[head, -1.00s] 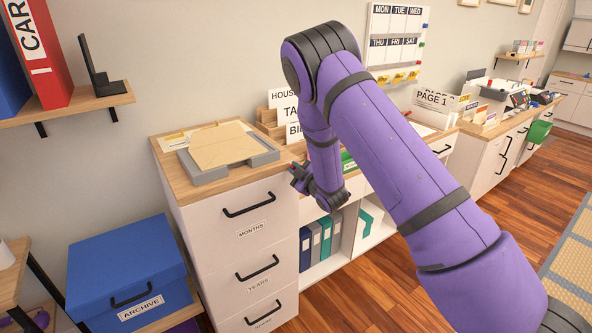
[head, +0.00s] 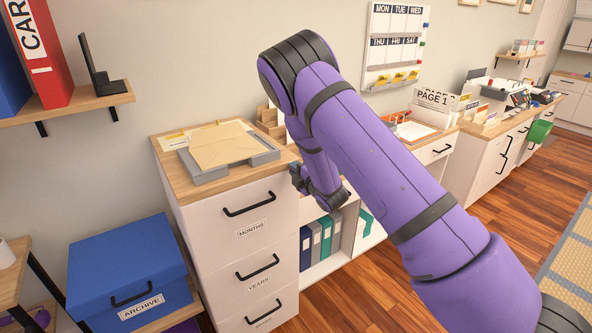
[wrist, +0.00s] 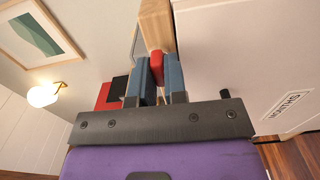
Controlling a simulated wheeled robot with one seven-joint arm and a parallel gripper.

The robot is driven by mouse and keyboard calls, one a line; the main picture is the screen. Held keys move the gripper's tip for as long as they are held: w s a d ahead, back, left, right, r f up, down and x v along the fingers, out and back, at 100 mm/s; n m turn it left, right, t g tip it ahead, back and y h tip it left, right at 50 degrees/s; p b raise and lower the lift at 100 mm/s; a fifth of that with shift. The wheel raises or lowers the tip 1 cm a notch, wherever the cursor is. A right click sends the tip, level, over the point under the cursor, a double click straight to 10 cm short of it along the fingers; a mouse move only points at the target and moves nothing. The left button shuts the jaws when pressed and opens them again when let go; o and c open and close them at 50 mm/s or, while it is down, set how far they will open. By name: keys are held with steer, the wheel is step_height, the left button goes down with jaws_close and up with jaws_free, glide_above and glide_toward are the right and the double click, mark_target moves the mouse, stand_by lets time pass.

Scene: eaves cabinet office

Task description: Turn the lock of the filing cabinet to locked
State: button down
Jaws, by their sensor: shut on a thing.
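The filing cabinet (head: 230,225) is white with a wooden top, black handles and drawers labelled MONTHS and YEARS. My gripper (head: 297,172) is at the cabinet's upper right front corner, just below the top's edge. In the wrist view its blue fingers (wrist: 159,80) are shut on a small red piece, the lock's knob (wrist: 156,67), next to the cabinet's wooden edge (wrist: 157,25). The MONTHS label (wrist: 291,104) shows on the white front to the right. The lock's face and markings are hidden, so I cannot tell its setting.
A grey tray (head: 208,176) with a tan folder lies on the cabinet top. A blue ARCHIVE box (head: 130,265) stands left of the cabinet. Open shelving with binders (head: 320,240) is to the right, under a desk. Wooden floor (head: 375,295) is clear in front.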

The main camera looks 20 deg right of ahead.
stand_by(0.4)
steer(key=c, duration=1.2)
jaws_free()
steer(key=shift+o, duration=0.2)
steer(key=shift+s, duration=0.1)
steer(key=v, duration=1)
steer(key=shift+s, duration=0.3)
steer(key=shift+d, duration=0.1)
steer(key=shift+r, duration=0.1)
